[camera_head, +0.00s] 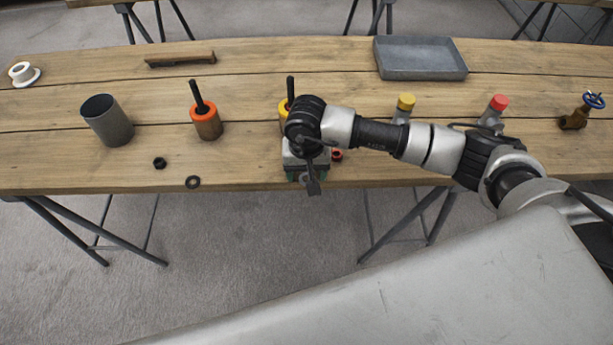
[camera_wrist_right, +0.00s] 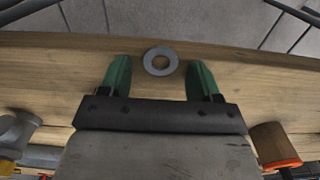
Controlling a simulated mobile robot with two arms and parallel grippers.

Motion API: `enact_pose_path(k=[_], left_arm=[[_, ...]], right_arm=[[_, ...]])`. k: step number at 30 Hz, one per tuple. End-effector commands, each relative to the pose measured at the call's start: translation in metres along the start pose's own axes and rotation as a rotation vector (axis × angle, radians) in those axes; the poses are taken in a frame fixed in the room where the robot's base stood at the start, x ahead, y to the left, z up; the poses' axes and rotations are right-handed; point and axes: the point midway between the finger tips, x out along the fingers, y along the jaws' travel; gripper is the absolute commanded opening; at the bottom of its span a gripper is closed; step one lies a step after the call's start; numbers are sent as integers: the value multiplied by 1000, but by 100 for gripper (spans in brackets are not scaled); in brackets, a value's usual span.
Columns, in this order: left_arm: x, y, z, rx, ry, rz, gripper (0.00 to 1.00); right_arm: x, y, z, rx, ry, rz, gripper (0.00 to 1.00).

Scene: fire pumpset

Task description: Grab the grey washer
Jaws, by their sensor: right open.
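The grey washer (camera_wrist_right: 147,61) lies flat on the wooden table near its front edge, in the right wrist view. My right gripper (camera_wrist_right: 159,65) is open, with its two green fingers apart on either side of the washer; I see no clear contact. In the head view my right gripper (camera_head: 306,178) points down over the table's front edge, and the washer is hidden there behind the gripper and wrist. A separate dark ring (camera_head: 193,182) lies farther left near the same edge. My left gripper is not in view.
On the table (camera_head: 250,160) are a black nut (camera_head: 160,163), a grey cup (camera_head: 107,121), an orange-topped cylinder (camera_head: 206,121) and a small red part (camera_head: 337,155). A grey tray (camera_head: 420,70) stands at the back. Yellow-capped (camera_head: 404,106) and red-capped (camera_head: 495,110) fittings stand right.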

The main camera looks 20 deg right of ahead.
Motion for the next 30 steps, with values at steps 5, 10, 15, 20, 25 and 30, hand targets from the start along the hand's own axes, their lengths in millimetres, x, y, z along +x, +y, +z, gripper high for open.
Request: enact_pose_path(k=[5, 10, 15, 20, 25, 30], left_arm=[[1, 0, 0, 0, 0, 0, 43], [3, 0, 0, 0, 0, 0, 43], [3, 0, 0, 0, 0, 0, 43], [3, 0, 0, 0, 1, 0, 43], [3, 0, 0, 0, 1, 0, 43], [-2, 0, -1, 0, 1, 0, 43]], right_arm=[[1, 0, 0, 0, 0, 0, 63], [1, 0, 0, 0, 0, 0, 60], [1, 0, 0, 0, 0, 0, 34], [1, 0, 0, 0, 0, 0, 10], [1, 0, 0, 0, 0, 0, 10], [-2, 0, 0, 0, -1, 0, 10]])
